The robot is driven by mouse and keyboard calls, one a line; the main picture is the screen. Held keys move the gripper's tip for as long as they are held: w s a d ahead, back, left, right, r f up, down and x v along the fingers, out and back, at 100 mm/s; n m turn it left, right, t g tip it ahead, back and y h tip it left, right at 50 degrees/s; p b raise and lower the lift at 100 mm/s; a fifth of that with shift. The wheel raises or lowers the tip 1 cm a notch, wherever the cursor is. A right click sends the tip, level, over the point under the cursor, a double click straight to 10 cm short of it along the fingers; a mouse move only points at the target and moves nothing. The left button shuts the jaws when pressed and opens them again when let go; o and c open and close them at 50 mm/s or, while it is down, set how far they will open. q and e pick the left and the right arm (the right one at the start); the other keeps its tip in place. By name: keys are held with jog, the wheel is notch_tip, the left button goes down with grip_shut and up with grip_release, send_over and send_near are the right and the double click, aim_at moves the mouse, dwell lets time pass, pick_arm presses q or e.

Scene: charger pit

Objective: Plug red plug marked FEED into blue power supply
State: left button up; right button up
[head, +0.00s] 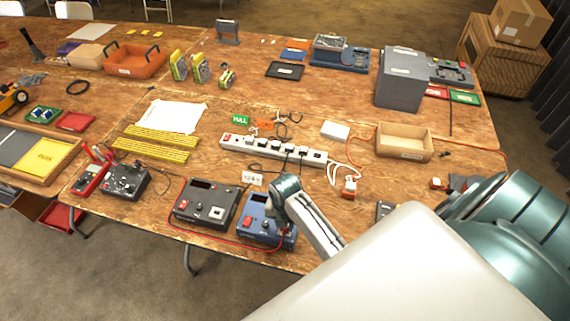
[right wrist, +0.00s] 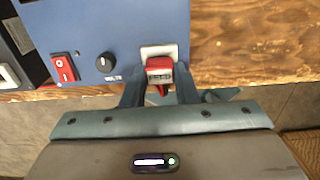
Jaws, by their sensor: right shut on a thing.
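The blue power supply (head: 257,208) sits near the table's front edge; in the right wrist view its blue panel (right wrist: 105,30) shows a red rocker switch (right wrist: 64,68), a black knob marked VOLTS and a white socket plate (right wrist: 158,50). My right gripper (right wrist: 160,84) is shut on the red plug marked FEED (right wrist: 159,72), one finger on each side. The plug is in front of the socket plate and covers its lower part; whether its prongs are seated inside is hidden. In the head view my right gripper (head: 287,230) is over the supply's right side. My left gripper is out of view.
A dark grey unit (head: 207,203) stands just left of the supply. A red cable (head: 200,238) runs along the table's front edge. A white power strip (head: 270,151) with several plugs lies behind. An open cardboard box (head: 404,142) stands at back right.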

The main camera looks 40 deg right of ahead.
jog(key=shift+f, duration=0.25)
dwell(0.3)
jog(key=o, duration=1.4)
jog(key=shift+r, duration=3.8)
